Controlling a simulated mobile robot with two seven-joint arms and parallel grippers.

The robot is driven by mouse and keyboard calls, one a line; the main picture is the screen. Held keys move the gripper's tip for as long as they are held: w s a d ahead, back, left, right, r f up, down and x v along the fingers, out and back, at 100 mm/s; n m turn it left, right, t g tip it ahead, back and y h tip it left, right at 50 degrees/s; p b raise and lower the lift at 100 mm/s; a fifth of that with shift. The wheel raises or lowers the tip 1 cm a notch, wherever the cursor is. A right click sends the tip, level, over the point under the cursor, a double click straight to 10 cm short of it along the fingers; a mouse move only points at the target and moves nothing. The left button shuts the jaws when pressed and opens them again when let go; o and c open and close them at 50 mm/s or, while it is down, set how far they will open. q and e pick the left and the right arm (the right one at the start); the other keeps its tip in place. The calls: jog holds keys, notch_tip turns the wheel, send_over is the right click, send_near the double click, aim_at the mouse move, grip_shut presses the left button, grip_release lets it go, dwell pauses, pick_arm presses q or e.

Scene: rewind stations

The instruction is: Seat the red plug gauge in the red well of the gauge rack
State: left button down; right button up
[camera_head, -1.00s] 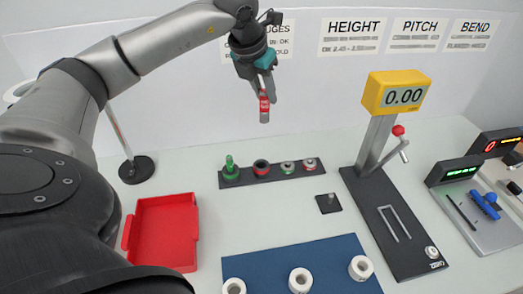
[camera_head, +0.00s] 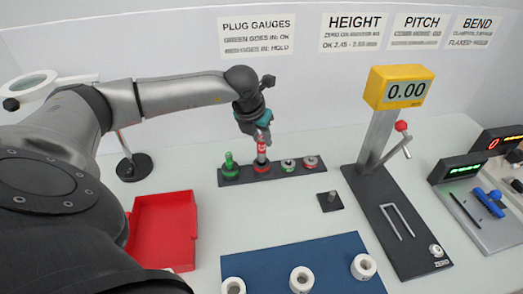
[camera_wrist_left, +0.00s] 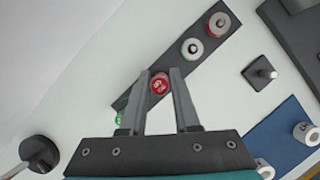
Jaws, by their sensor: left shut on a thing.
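The red plug gauge (camera_head: 262,153) is upright between the fingers of my left gripper (camera_head: 262,138). Its lower end is at the red well (camera_head: 261,168) of the dark gauge rack (camera_head: 275,174); I cannot tell how deep it sits. In the left wrist view, the red top of the plug gauge (camera_wrist_left: 159,85) shows between the fingertips (camera_wrist_left: 160,78), over the rack (camera_wrist_left: 174,62), and hides the well. A green plug gauge (camera_head: 229,161) stands at the rack's left end. My right gripper is not in view.
Two ring-like pieces (camera_head: 288,165) (camera_head: 310,163) sit on the rack's right part. A small post on a dark base (camera_head: 330,202), a yellow-headed height gauge (camera_head: 398,88), a red tray (camera_head: 163,228) and a blue mat (camera_head: 275,262) with white rolls stand around. Bare table lies before the rack.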

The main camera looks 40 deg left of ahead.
aim_at(259, 144)
pick_arm(q)
notch_tip(259, 144, down, 4)
jog(key=shift+f, duration=0.2)
jog(key=shift+b, duration=0.3)
jog(key=shift+f, duration=0.2)
jog(key=c, duration=0.6)
grip_release()
jog(key=shift+r, duration=0.1)
jog(key=shift+c, duration=0.2)
jog(key=shift+r, duration=0.1)
jog(key=shift+s+r, duration=0.1)
jog(key=shift+r, duration=0.2)
jog(key=p+v, duration=0.1)
jog(key=v, duration=1)
jog(key=shift+s+r, duration=0.15)
jog(key=shift+s, duration=0.05)
